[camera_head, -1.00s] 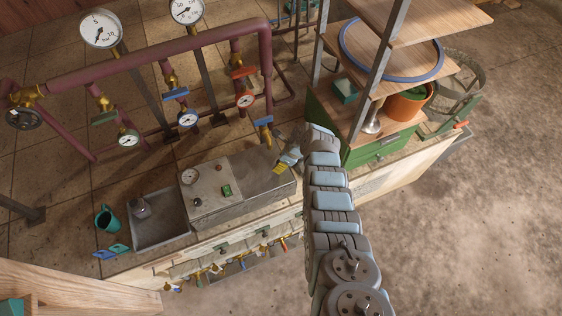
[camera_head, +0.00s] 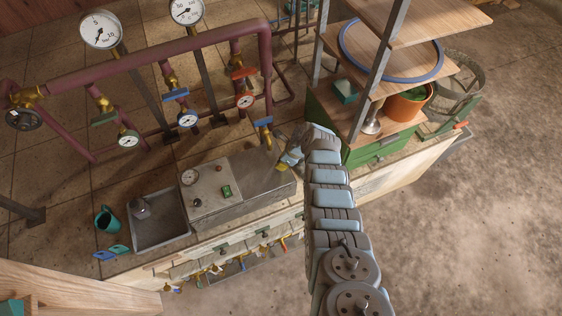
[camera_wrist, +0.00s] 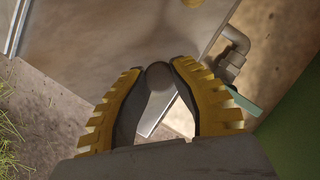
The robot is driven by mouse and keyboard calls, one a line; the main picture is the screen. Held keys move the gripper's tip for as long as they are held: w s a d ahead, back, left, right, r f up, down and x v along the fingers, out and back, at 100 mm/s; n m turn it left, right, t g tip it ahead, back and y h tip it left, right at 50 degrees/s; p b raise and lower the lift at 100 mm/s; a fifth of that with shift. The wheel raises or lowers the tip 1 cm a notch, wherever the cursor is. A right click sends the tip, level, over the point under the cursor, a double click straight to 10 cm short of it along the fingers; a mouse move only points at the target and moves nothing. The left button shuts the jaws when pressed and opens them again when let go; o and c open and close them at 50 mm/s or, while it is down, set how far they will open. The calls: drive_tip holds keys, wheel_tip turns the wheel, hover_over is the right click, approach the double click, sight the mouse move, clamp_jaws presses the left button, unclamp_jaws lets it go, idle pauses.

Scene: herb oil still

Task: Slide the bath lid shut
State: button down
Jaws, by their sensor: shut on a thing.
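The bath is a grey metal box (camera_head: 238,209) in the middle of the bench, with a gauge and a green switch on its left part. Its lid (camera_head: 255,172) is the flat grey plate on the right part; it fills much of the wrist view (camera_wrist: 110,35). My gripper (camera_head: 282,166) is at the lid's right end. In the wrist view my yellow-and-black fingers (camera_wrist: 158,75) are shut on a small round grey knob (camera_wrist: 159,76) over the lid. My wrist hides part of the lid's right end, and I cannot tell whether a gap remains.
A grey open tray (camera_head: 160,219) stands left of the bath, with a teal mug (camera_head: 107,219) beside it. Maroon pipes (camera_head: 150,65) with valves run behind. A green cabinet (camera_head: 375,150) and wooden shelves stand close on the right.

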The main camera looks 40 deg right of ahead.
drive_tip(key=shift+s+d+f, duration=0.1)
drive_tip(key=shift+d, duration=0.15)
drive_tip(key=c, duration=0.8)
unclamp_jaws()
drive_tip(key=shift+d, duration=0.2)
drive_tip(key=shift+a, duration=0.1)
drive_tip(key=shift+s+r, duration=0.1)
drive_tip(key=shift+r, duration=0.25)
